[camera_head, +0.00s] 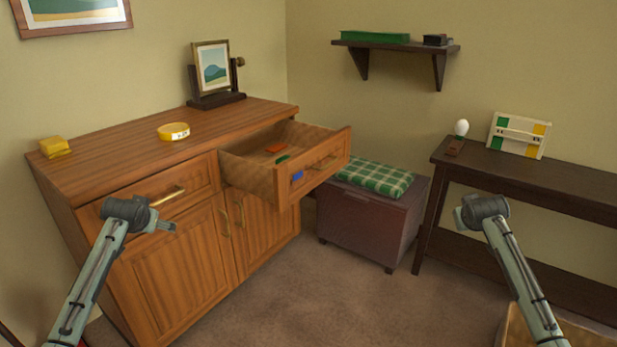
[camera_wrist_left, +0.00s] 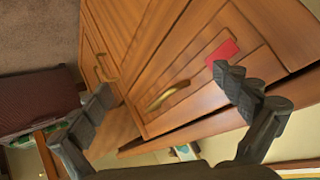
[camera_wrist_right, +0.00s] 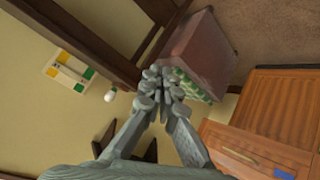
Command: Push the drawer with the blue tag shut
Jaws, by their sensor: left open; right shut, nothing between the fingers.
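The drawer with the blue tag (camera_head: 297,175) is the right-hand top drawer of the wooden cabinet. It is pulled well out, its wooden front (camera_head: 319,178) facing the room with a brass handle. An orange item (camera_head: 275,148) and a green item (camera_head: 282,158) lie inside. The tag also shows at the bottom right of the right wrist view (camera_wrist_right: 284,173). My left gripper (camera_head: 170,226) is open in front of the closed left drawer, which bears a red tag (camera_wrist_left: 222,52). My right gripper (camera_wrist_right: 165,80) is shut and empty, right of the open drawer and apart from it.
A dark chest (camera_head: 370,228) with a green checked cushion (camera_head: 375,177) stands behind and right of the open drawer. A dark side table (camera_head: 560,190) is at the right. The middle carpet is clear.

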